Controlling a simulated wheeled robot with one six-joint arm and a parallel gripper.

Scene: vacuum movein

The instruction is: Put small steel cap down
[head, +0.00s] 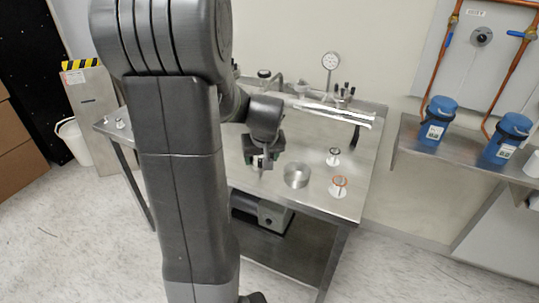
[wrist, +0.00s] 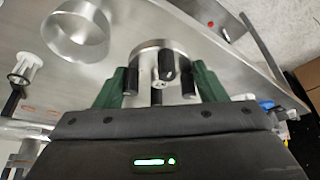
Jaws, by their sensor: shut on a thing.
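My gripper (head: 262,157) is over the steel table (head: 320,205), left of an open steel cylinder (head: 297,175). In the wrist view its green fingers (wrist: 162,84) are closed on the small steel cap (wrist: 150,47), a round metal piece with dark clamp-like parts on its near side. The fingers and these parts hide some of the cap. I cannot tell whether the cap touches the tabletop. The steel cylinder also shows in the wrist view (wrist: 75,30), beside the cap at upper left.
Two small fittings, one black-ringed (head: 334,157) and one orange-ringed (head: 339,186), stand right of the cylinder. A dial gauge (head: 331,60) and pipework line the table's back. Small pale parts (head: 120,123) sit at its left end. Blue bottles (head: 439,115) stand on a wall shelf.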

